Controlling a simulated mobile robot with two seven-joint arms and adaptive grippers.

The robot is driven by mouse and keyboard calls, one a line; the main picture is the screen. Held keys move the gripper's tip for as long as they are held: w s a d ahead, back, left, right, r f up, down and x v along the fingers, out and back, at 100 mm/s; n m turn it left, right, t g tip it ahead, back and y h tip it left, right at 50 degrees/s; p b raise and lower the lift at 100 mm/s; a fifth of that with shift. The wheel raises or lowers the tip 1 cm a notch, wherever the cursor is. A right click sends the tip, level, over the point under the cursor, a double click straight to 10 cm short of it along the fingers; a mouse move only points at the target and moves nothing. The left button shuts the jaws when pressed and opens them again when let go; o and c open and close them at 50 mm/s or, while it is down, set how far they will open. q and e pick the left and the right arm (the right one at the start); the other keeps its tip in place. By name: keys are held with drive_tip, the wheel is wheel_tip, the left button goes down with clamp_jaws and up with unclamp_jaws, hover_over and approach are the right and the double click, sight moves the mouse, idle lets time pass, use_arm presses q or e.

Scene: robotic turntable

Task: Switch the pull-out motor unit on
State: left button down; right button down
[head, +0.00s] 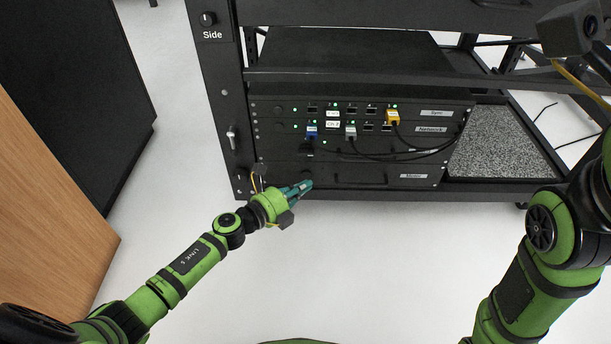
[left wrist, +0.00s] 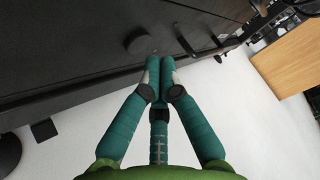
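The motor unit (head: 430,178) is the dark bottom drawer of the rack, with a "Motor" label at its right end and a handle on its front. It appears pushed in. My left gripper (head: 308,184) is at the left part of its front. In the left wrist view my left gripper (left wrist: 160,64) has its teal fingertips together, with nothing seen between them. A round black knob (left wrist: 139,42) stands out from the dark panel just beyond and left of the fingertips; contact cannot be told.
Above are the "Network" (head: 432,129) and "Sync" (head: 437,113) units with lit green lights and cables. A speckled grey panel (head: 500,145) lies right; a wooden panel (head: 50,190) stands left. White floor is clear in front.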

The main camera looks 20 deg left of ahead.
use_arm(q)
drive_tip(key=shift+w+a, duration=0.15)
drive_tip(key=shift+w, duration=0.25)
drive_tip(key=shift+w+a, duration=0.1)
drive_tip(key=shift+w, duration=0.25)
idle(0.5)
drive_tip(key=shift+s, duration=0.1)
drive_tip(key=shift+s+d, duration=0.25)
drive_tip(key=shift+s, duration=0.45)
drive_tip(key=s+d+p, duration=0.1)
drive_tip(key=s+p, duration=0.1)
drive_tip(key=s, duration=0.3)
drive_tip(key=shift+s+d, duration=0.3)
drive_tip(key=shift+s, duration=0.1)
